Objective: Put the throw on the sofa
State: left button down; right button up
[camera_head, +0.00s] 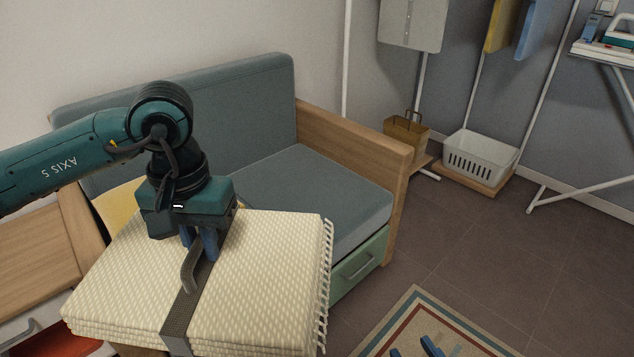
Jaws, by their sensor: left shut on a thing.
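The throw is a folded cream blanket (270,270) with fringe on its right side and a dark grey strap (178,325) around it. It fills the lower left of the head view. My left gripper (202,255) points down over its middle, shut on the throw at the strap's raised loop. The grey-blue sofa (310,190) with wooden arms stands behind, its right seat clear and its left part partly hidden by my arm and the throw. I cannot tell whether the throw is lifted or resting. My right gripper (413,349) shows only blue fingertips at the bottom edge, apart and empty.
A yellow cushion (118,205) shows on the sofa's left. A green drawer (360,265) is under the seat. A striped rug (440,315) lies at bottom right. A white basket (480,158), a brown bag (407,138) and a white rack stand at back right. Floor between is free.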

aim_at(318, 194)
jog(key=i+l, duration=0.65)
jog(key=i, duration=0.5)
jog(key=i+l, duration=0.15)
jog(key=i, duration=0.35)
